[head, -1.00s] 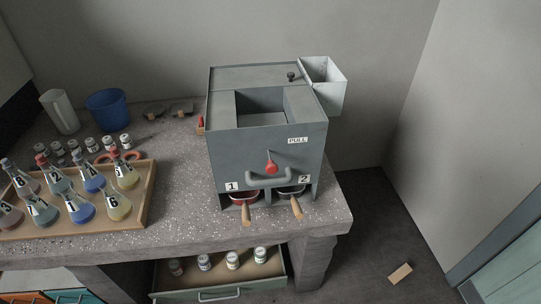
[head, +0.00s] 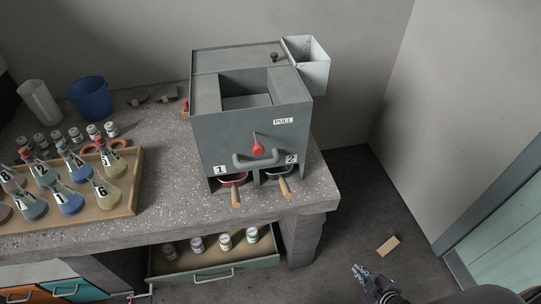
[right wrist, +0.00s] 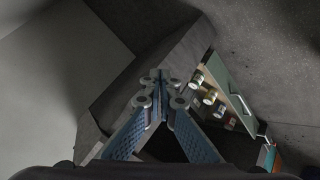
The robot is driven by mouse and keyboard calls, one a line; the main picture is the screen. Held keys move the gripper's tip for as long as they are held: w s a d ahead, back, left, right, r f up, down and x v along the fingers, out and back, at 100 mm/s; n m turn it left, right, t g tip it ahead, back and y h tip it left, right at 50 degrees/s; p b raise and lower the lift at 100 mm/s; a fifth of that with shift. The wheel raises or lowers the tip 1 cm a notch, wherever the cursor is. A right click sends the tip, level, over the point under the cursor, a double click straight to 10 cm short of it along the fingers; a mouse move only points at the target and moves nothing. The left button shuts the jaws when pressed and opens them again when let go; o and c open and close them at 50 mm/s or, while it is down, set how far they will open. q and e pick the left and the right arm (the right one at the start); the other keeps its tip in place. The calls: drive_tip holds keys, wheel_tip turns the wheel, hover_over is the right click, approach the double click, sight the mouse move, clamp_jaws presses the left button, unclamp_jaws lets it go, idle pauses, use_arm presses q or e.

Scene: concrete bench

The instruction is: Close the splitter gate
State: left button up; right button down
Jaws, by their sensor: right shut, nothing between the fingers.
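The splitter (head: 250,120) is a grey metal box on the bench with an open top hopper. Its front has a PULL label, a red knob (head: 258,148) and a grey bar handle (head: 258,162) just below it. Two pans with wooden handles (head: 236,197) sit in the openings marked 1 and 2. My right gripper (head: 358,270) is low at the bottom right, over the floor and well apart from the splitter. It is shut and empty; its fingers meet in the right wrist view (right wrist: 160,78). My left gripper is not in view.
A wooden tray (head: 128,206) of numbered flasks stands on the bench at left, with small jars, a blue bucket (head: 90,99) and a white beaker behind. An open drawer (head: 215,270) with several jars juts out below. A wooden block (head: 388,246) lies on the floor.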

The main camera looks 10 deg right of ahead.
drive_tip(key=w+a+r+n+t+y, duration=0.1)
drive_tip(key=w+r+n+t, duration=0.1)
drive_tip(key=w+r, duration=0.35)
drive_tip(key=w+r+n+t+y, duration=0.1)
drive_tip(key=w+r+n, duration=0.1)
drive_tip(key=r, duration=0.7)
drive_tip(key=a+r+n+y+p, duration=0.1)
drive_tip(key=a+r+n+y, duration=0.4)
drive_tip(key=r, duration=0.5)
drive_tip(key=s+a+r+n+y, duration=0.1)
drive_tip(key=a+r+n+y, duration=0.25)
drive_tip(key=a+r, duration=0.5)
drive_tip(key=a+r+n+y+p, duration=0.1)
drive_tip(key=a+r+n+y, duration=0.35)
drive_tip(key=r, duration=0.65)
drive_tip(key=shift+n+h, duration=0.6)
drive_tip(key=shift+h, duration=0.3)
drive_tip(key=shift+w+d+p+x, duration=0.3)
drive_tip(key=shift+p+x, duration=0.1)
drive_tip(key=shift+x, duration=1.75)
drive_tip(key=shift+w+d+p+x, duration=0.3)
drive_tip(key=shift+p+x, duration=0.15)
drive_tip(key=shift+x, duration=1.75)
drive_tip(key=shift+w+d+p+x, duration=0.3)
drive_tip(key=shift+p+x, duration=0.1)
drive_tip(key=shift+x, duration=1.75)
